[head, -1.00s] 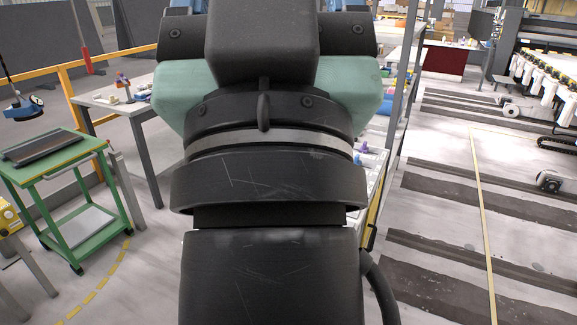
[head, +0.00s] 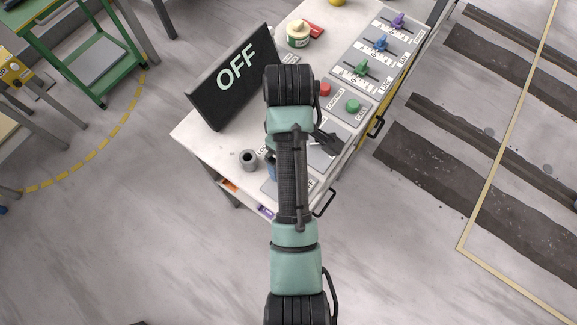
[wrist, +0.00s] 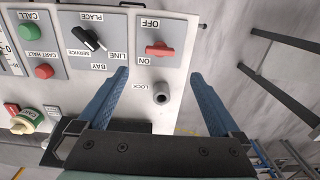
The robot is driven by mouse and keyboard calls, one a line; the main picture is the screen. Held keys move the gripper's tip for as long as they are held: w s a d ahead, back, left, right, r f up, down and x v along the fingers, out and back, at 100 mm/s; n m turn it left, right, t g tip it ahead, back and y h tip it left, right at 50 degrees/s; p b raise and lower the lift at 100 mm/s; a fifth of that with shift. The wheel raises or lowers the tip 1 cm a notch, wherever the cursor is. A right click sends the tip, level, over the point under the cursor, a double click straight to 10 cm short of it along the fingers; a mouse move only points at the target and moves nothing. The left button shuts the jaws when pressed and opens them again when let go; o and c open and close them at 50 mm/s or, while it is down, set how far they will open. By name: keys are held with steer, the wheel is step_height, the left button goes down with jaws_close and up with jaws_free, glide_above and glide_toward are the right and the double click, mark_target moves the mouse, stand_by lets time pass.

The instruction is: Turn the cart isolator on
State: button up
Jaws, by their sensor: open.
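A red rotary switch (wrist: 160,49) sits on a grey plate marked OFF and ON in the wrist view. Its handle lies crosswise in that picture; the lettering is upside down. My gripper (wrist: 160,73) is open and empty, its two blue fingers apart over the panel, with the switch just beyond and between the fingertips. A grey cylinder (wrist: 160,93) beside the word LOCK stands between the fingers; it also shows in the head view (head: 248,160). In the head view my arm hides the red switch and most of the gripper. A black board (head: 232,75) reads OFF.
A black selector (wrist: 90,38), a green CALL button (wrist: 28,32) and a red CART HALT button (wrist: 44,71) are close by. Green (head: 362,67), blue (head: 381,42) and purple (head: 398,19) knobs line the bench's far right.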

step_height(320, 180, down, 12)
steer(key=shift+p, duration=0.4)
steer(key=c, duration=1.3)
